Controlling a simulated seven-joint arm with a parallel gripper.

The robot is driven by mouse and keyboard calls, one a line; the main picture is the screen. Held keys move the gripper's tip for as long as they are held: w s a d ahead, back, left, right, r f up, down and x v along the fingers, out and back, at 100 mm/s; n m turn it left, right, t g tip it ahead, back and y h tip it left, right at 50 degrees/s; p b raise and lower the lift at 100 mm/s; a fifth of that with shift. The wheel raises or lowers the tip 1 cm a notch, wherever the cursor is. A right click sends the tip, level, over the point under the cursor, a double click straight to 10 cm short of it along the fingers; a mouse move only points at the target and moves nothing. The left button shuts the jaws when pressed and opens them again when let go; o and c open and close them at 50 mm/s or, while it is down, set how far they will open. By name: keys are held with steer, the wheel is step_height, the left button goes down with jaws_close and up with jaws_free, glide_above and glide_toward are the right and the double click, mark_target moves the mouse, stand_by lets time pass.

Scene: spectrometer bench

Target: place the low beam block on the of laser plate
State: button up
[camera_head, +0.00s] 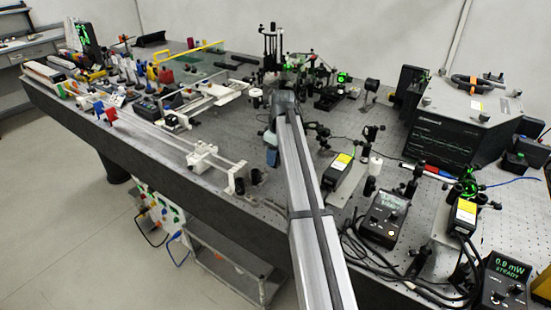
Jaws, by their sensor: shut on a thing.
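My arm reaches from the bottom edge up to the middle of the bench. My gripper (272,157) hangs from its far end, low over the bench left of the arm. It is small here and partly hidden by my own wrist. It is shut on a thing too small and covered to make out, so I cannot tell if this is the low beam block. Two black laser boxes with yellow labels, one (340,168) right of my arm and one (462,215) further right, stand by pale plates. I cannot tell which plate is the laser plate.
The perforated optical bench (300,215) is crowded. A white rail assembly (207,158) lies left of my gripper. Dark posts and mounts stand behind it. A black meter (385,215) and cables are at right. A large grey instrument (455,125) stands back right.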

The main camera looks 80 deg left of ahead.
step_height(320, 180, up, 8)
steer(key=shift+r, duration=0.1)
steer(key=shift+w+r, duration=0.2)
steer(key=shift+r, duration=0.1)
steer(key=w+d+r+m, duration=0.2)
steer(key=w+d+r, duration=0.3)
steer(key=w+r, duration=0.5)
steer(key=w+d+r+m, duration=0.2)
steer(key=w+d+r, duration=0.3)
steer(key=w+r, duration=0.4)
steer(key=d+f+m, duration=0.1)
steer(key=f+m, duration=0.2)
steer(key=f, duration=0.3)
steer(key=d+f+m+t, duration=0.1)
steer(key=d+f+m, duration=0.1)
steer(key=f, duration=0.3)
steer(key=d+f+m, duration=0.1)
steer(key=f+m, duration=0.3)
steer(key=f, duration=0.2)
steer(key=shift+w+d+f+t, duration=0.15)
steer(key=shift+f+t, duration=0.15)
steer(key=shift+f, duration=0.05)
steer(key=shift+f, duration=0.1)
steer(key=o, duration=1.2)
